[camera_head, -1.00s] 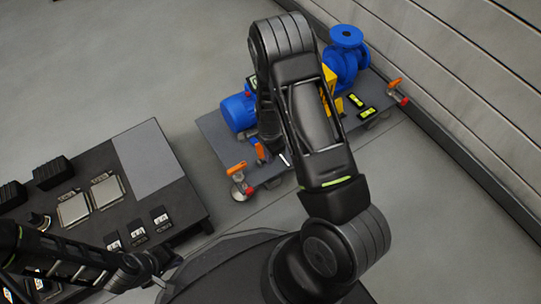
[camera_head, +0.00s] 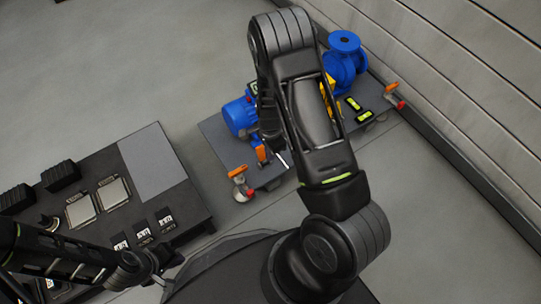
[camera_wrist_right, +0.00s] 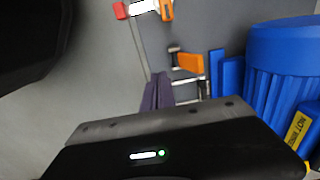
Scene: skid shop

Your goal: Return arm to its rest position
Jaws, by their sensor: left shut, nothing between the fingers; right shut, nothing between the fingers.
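My right arm (camera_head: 316,120) rises in the middle of the head view and bends over at the top. Its forearm hangs down over the grey skid (camera_head: 217,140). The right gripper (camera_head: 283,158) is mostly hidden behind my upper arm. In the right wrist view its fingers (camera_wrist_right: 157,92) are shut and empty, pointing toward the skid, near orange-handled clamps (camera_wrist_right: 188,62). My left arm (camera_head: 55,252) lies low at the left edge of the head view. The left gripper (camera_head: 156,264) is shut and empty at the near side of the dark table.
The skid carries a blue motor (camera_head: 240,116) and a blue pump (camera_head: 345,58). A dark table (camera_head: 185,205) with a grey mat (camera_head: 152,162) and several parts stands at left. A panelled wall (camera_head: 470,90) bounds the right. The floor (camera_head: 130,60) behind is clear.

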